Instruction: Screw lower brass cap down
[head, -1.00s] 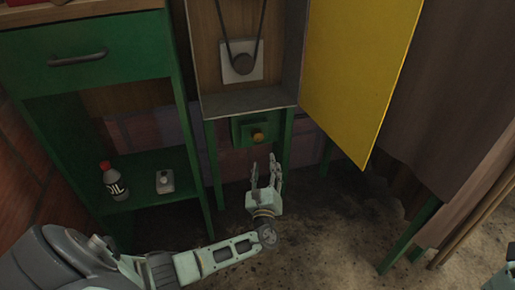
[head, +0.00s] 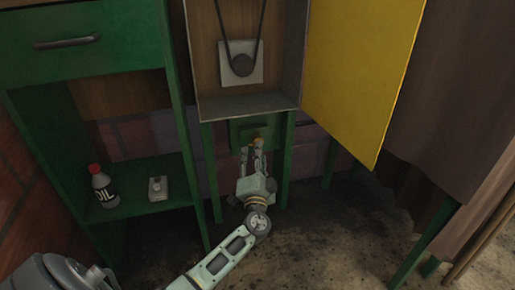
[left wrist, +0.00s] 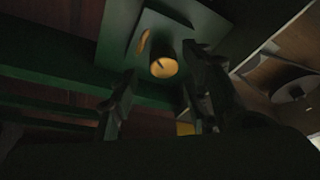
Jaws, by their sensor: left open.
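The lower brass cap (head: 258,142) sits on a green block (head: 238,135) under the open cabinet. In the left wrist view the cap (left wrist: 164,67) is a short yellow cylinder with a dark slot in its end, standing out from a green plate (left wrist: 135,30). My left gripper (head: 256,152) is just in front of the cap and partly covers it. In the left wrist view the left gripper (left wrist: 160,85) is open, its fingers on either side below the cap, and I cannot tell whether they touch it. My right gripper is not in view.
A cabinet with a belt and pulley (head: 242,65) is above, its yellow door (head: 362,70) open to the right. A green shelf (head: 150,205) at left holds an oil bottle (head: 103,188) and a small metal can (head: 157,188). Green legs flank the block.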

